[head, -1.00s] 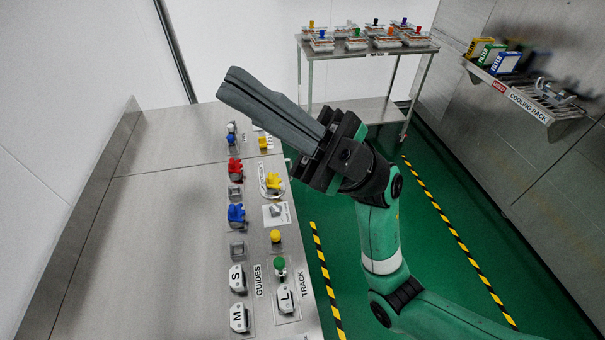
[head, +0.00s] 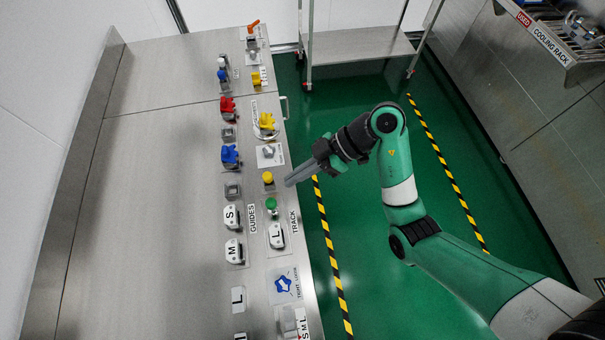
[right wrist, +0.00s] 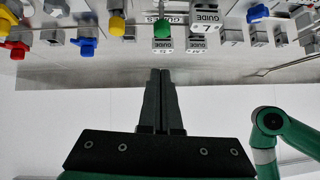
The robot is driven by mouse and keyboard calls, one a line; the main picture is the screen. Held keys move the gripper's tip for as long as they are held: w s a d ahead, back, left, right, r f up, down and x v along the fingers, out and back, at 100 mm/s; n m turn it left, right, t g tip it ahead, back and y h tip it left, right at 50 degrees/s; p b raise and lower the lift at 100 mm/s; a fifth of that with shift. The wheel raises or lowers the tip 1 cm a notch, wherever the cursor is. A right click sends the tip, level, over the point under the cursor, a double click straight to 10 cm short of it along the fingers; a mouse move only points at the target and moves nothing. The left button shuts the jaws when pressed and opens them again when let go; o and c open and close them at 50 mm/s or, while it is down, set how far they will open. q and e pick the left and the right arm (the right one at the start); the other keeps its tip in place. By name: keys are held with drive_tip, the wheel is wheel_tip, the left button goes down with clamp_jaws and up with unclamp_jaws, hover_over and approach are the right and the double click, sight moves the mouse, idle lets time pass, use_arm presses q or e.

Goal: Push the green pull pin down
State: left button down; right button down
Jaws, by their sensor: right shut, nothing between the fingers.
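The green pull pin (head: 271,203) stands on the bench panel, just above the L guide block in the head view. It also shows near the top middle of the right wrist view (right wrist: 162,29), upright in the inverted picture, beyond my fingertips. My right gripper (head: 290,182) is shut and empty. Its fingers point left toward the panel edge, beside the yellow knob and a little above and right of the green pin, apart from it. In the right wrist view the shut fingers (right wrist: 159,72) point toward the green pin. My left gripper is not in view.
A yellow knob (head: 267,178) sits just above the green pin, and the L guide block (head: 277,236) just below. Blue (head: 230,155) and red (head: 228,107) knobs stand to the left. The left part of the bench (head: 140,210) is clear. A cooling rack (head: 560,40) is at the right.

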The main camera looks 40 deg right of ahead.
sight(271, 205)
drive_tip(key=a+f+b, duration=0.1)
drive_tip(key=f, duration=0.1)
drive_tip(key=w+a+f+b, duration=0.1)
drive_tip(key=a+f, duration=0.1)
drive_tip(key=f, duration=0.1)
drive_tip(key=a+f+b, duration=0.1)
drive_tip(key=f, duration=0.1)
drive_tip(key=shift+w+a+f+b, duration=0.15)
drive_tip(key=shift+w+b, duration=0.25)
